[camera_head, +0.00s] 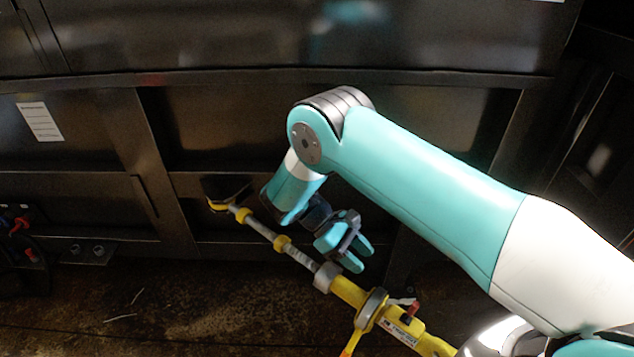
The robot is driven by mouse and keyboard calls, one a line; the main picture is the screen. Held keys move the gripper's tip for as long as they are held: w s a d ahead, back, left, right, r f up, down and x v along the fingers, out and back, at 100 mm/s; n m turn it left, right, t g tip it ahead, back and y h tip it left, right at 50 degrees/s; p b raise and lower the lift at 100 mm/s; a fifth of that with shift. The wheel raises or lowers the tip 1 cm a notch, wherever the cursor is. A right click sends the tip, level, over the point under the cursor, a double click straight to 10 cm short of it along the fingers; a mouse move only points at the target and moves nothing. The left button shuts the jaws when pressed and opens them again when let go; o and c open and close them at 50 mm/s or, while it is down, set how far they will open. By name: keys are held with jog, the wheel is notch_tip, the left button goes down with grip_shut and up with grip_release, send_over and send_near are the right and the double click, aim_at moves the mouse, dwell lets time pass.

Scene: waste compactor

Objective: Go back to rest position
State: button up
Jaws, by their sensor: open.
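My gripper (358,256) is at the end of my teal and white arm, near the middle of the view. Its two teal fingers point down and to the right and stand apart, with nothing seen between them. A long yellow and grey tool (302,258) runs diagonally from the dark wall down to the bottom right. My gripper shows just above and right of the tool's grey shaft; I cannot tell whether they touch. My forearm bends down from the elbow in front of the wall.
A dark metal compactor wall (230,128) with ribs fills the background. A white label (40,122) is on it at the left. Red and blue connectors (18,222) sit at the left edge. The stained brown floor (165,305) at the lower left is mostly clear.

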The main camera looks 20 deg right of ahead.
jog(key=shift+r, duration=0.1)
notch_tip(320, 180, up, 19)
jog(key=s+a+t+y, duration=0.1)
jog(key=a+t+y, duration=0.1)
jog(key=t+y, duration=0.3)
jog(key=s+a+r+t+y, duration=0.1)
jog(key=s+a+r+y, duration=0.1)
jog(key=s+r, duration=0.4)
jog(key=s+a+r+m+t+y, duration=0.1)
jog(key=s+a+r+t+y, duration=0.1)
jog(key=s+r, duration=0.4)
jog(key=s+a+y, duration=0.1)
jog(key=s+y, duration=0.1)
jog(key=s, duration=0.3)
jog(key=shift+a+y, duration=0.35)
jog(key=shift+y, duration=0.05)
